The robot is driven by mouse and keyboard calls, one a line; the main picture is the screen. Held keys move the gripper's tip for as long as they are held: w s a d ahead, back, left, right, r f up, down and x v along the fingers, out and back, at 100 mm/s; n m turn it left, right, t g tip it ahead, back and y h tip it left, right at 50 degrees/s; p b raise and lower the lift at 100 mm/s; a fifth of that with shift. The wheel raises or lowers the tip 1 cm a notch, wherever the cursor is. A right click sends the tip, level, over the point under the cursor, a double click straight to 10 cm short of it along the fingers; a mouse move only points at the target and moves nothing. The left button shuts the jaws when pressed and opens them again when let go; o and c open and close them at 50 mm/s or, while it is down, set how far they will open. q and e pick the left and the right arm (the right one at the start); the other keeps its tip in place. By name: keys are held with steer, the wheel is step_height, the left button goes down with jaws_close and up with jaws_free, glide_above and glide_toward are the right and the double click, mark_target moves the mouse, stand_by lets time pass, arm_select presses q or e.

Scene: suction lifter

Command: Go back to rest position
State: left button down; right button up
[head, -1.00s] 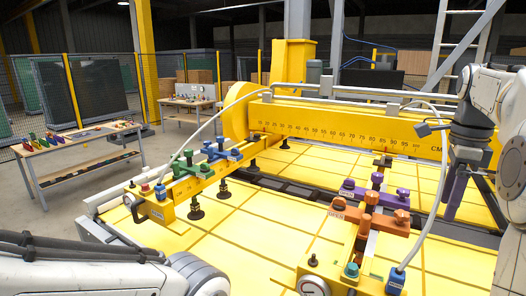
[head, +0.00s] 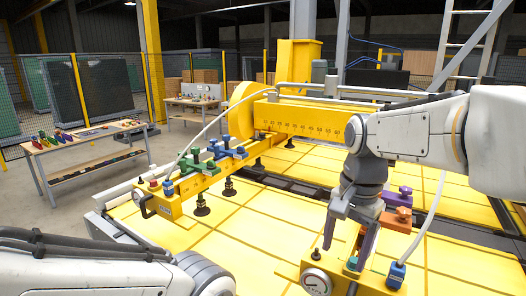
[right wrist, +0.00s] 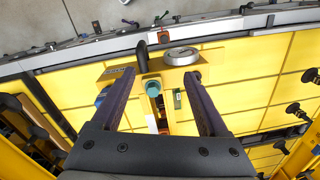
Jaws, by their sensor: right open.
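My right gripper (head: 348,240) is open and empty in the head view, over the near right arm of the yellow suction lifter. In the right wrist view its two dark purple fingers stand wide apart (right wrist: 157,78), with the teal knob (right wrist: 152,86) of the lifter showing between them. A round gauge (head: 316,283) sits on the near end of that lifter arm; the gauge also shows in the wrist view (right wrist: 181,56). I cannot tell whether the fingers touch the lifter. My left arm shows at the lower left, but its gripper is outside the view.
The lifter's yellow main beam (head: 300,118) crosses behind my right arm. Its left arm (head: 190,190) carries green and blue knobs and black suction cups over the yellow panels (head: 235,235). A workbench (head: 85,137) with coloured parts stands at the left. A hose (head: 433,205) curves near my right arm.

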steer(key=s+a+f+n, duration=0.55)
steer(key=s+n, duration=0.25)
steer(key=s, duration=0.2)
steer(key=s+a+f+n, duration=0.5)
steer(key=s+f+n, duration=0.1)
steer(key=s+n, duration=0.3)
step_height(320, 180, down, 16)
steer(key=b, duration=1.7)
steer(key=shift+w+f+m, duration=0.2)
steer(key=shift+m, duration=0.1)
steer(key=shift+a, duration=0.1)
